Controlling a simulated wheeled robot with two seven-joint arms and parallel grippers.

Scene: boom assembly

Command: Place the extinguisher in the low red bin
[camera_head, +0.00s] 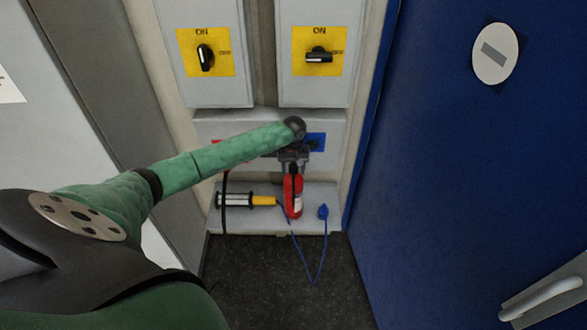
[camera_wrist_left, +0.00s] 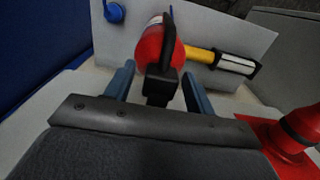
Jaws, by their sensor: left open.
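The red extinguisher (camera_head: 293,198) stands on a grey shelf, its lower end near the shelf's front edge. My left gripper (camera_head: 293,168) is at its top, coming from behind and above in the head view. In the left wrist view the extinguisher (camera_wrist_left: 152,48) lies ahead, and its black top (camera_wrist_left: 160,86) is between the two spread fingers of my left gripper (camera_wrist_left: 157,74). Visible gaps remain on both sides, so the fingers are open around it. My right gripper is not in view. No low red bin can be made out in either view.
A yellow-and-white tool (camera_head: 245,200) and a blue item with a cord (camera_head: 323,211) flank the extinguisher on the shelf (camera_head: 270,224). A red item with a black band (camera_wrist_left: 292,140) is at right in the wrist view. A blue door (camera_head: 450,170) bounds the right.

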